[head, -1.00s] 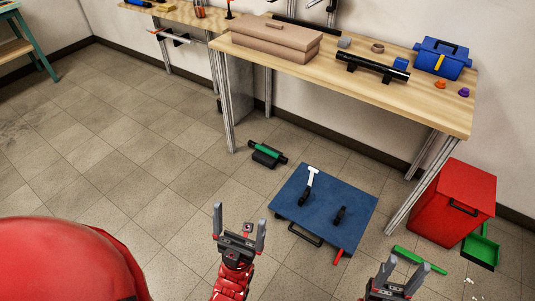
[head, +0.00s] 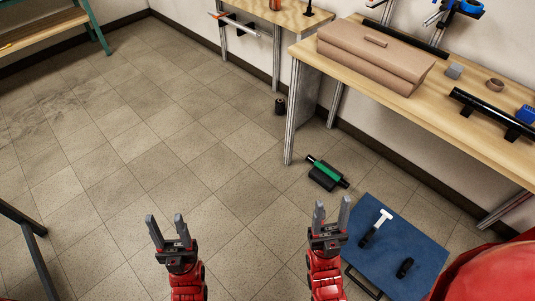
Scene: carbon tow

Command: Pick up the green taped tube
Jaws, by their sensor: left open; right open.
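The green taped tube (head: 326,170) is a short black tube with a green band around its middle. It lies on a dark block or cradle (head: 321,180) on the tiled floor, between the workbench leg and the blue platform. My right gripper (head: 330,217) is open and empty, in front of the tube and apart from it. My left gripper (head: 168,232) is open and empty, further left over bare floor. Nothing covers the tube.
A blue platform (head: 425,240) with a hammer (head: 376,228) and a black handle (head: 405,268) stands right of my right gripper. The wooden workbench (head: 440,125) has a metal leg (head: 292,120) behind the tube.

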